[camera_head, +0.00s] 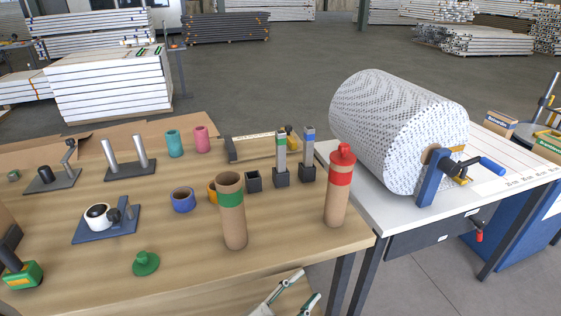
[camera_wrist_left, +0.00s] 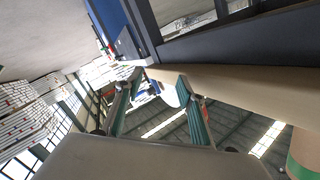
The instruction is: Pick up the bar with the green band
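The bar with the green band (camera_head: 281,152) is a slim grey bar standing upright in a dark square holder (camera_head: 280,178) on the wooden table. A similar bar with a blue band (camera_head: 308,148) stands upright just right of it in its own holder. My left gripper (camera_head: 306,288) shows at the bottom of the head view, low at the table's front edge, well apart from the bar. Its fingers are spread and empty, also in the left wrist view (camera_wrist_left: 160,82). The bar is not seen in the wrist view. My right gripper is not in view.
A cardboard tube with a green band (camera_head: 232,212) and one with a red cap (camera_head: 339,190) stand in front of the bars. An empty dark holder (camera_head: 254,181) is left of them. A large wrapped roll (camera_head: 395,130) is on the white table.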

